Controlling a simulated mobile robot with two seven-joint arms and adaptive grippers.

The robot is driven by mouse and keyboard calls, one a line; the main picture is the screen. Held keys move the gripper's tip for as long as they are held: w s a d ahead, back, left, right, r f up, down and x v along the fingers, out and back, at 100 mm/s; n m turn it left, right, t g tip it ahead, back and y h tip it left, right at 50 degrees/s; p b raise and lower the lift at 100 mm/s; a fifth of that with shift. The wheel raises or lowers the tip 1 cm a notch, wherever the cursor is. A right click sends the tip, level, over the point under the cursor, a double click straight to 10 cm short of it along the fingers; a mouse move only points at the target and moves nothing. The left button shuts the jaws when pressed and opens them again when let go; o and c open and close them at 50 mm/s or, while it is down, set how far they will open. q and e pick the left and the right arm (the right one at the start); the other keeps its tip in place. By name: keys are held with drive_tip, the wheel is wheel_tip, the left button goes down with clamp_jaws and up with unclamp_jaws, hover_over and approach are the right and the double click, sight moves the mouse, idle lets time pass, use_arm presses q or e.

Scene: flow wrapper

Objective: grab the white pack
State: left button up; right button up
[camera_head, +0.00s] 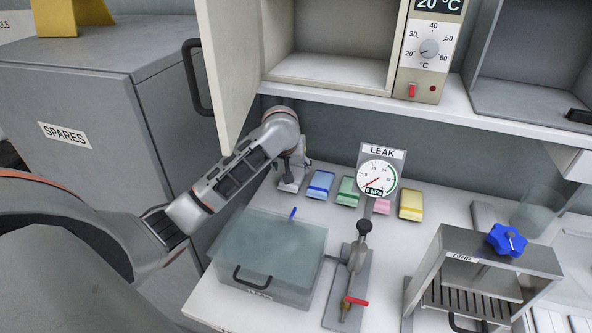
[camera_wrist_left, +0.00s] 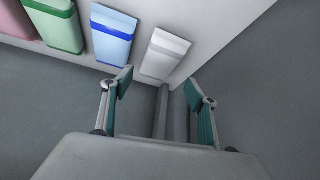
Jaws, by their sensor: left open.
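The white pack (camera_wrist_left: 165,54) shows in the left wrist view, lying flat on the pale bench top near its edge, with a light grey band across it. My left gripper (camera_wrist_left: 160,88) is open and empty, its two green-padded fingers apart. The pack lies ahead of the gap between the fingertips, and neither finger visibly touches it. In the head view my left gripper (camera_head: 291,178) reaches down at the back left of the bench, beside the blue pack (camera_head: 320,184). There I cannot clearly tell the white pack from the gripper. My right gripper is not in view.
Green (camera_head: 347,191), pink (camera_head: 382,204) and yellow (camera_head: 411,205) packs continue the row to the right. A leak gauge (camera_head: 377,178) stands behind. A lidded leak box (camera_head: 265,255) is in front. An open cabinet door (camera_head: 228,60) hangs close to my left arm.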

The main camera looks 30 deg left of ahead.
sight(294, 175)
use_arm(q)
drive_tip(key=shift+d+x, duration=0.2)
drive_tip(key=shift+x, duration=3.5)
drive_tip(key=c, duration=1)
